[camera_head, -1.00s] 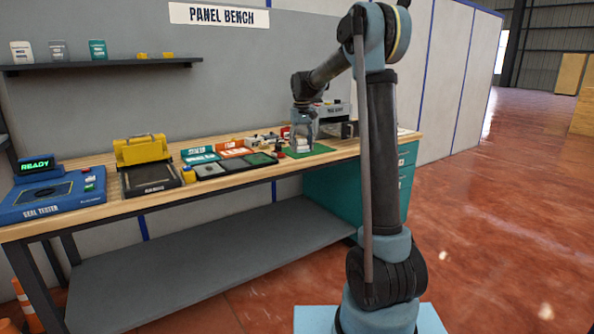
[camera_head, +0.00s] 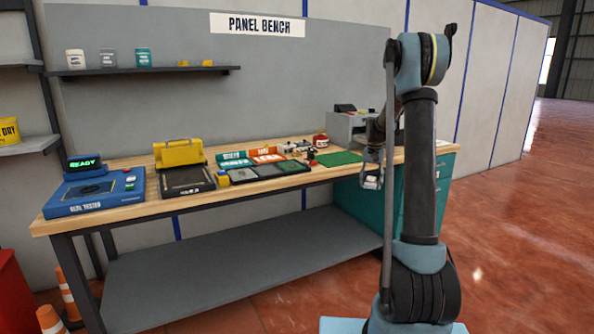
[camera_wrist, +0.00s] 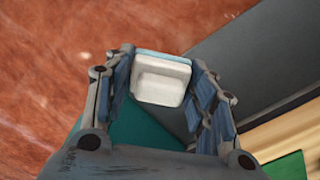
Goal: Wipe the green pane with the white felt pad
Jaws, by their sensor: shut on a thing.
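My gripper (camera_head: 372,181) is shut on the white felt pad (camera_wrist: 160,82), a small pale block with a raised middle, held between its fingers in the wrist view. In the head view the gripper hangs in front of the bench's right part, clear of the top, partly behind my own arm. The green pane (camera_head: 292,165) looks to be the dark green plate at the right end of a row of flat plates on the bench, left of the gripper. Its surface is too small to judge.
A bright green mat (camera_head: 344,158) lies bare on the wooden bench (camera_head: 120,202). A yellow-handled black device (camera_head: 184,180) and a blue tester (camera_head: 95,193) reading READY stand left. Teal drawers (camera_head: 420,195) are under the bench's right end. Floor is open at right.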

